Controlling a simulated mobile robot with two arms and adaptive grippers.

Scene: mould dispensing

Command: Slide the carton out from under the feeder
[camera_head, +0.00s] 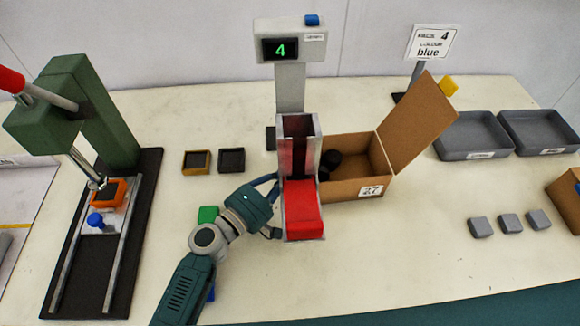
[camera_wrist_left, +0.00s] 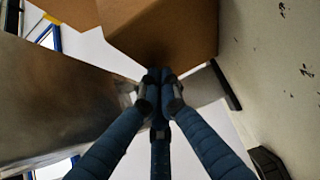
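The open brown carton (camera_head: 345,187), with a label reading 27, stands just right of the feeder (camera_head: 300,150), its left part hidden behind it. Dark round pieces lie inside, and one flap stands up at the right. The feeder has a grey post, a display reading 4 and a red chute front. My left gripper (camera_head: 268,206) reaches in from the left, its fingertips hidden by the feeder. In the left wrist view, its fingers (camera_wrist_left: 160,78) are drawn together at the edge of the brown carton (camera_wrist_left: 165,30); contact is unclear. My right gripper is not in view.
A green press (camera_head: 75,110) stands at the left. Two small trays (camera_head: 231,160) lie left of the feeder. Grey bins (camera_head: 472,135) stand at the back right, and small grey blocks (camera_head: 510,223) lie in front of them.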

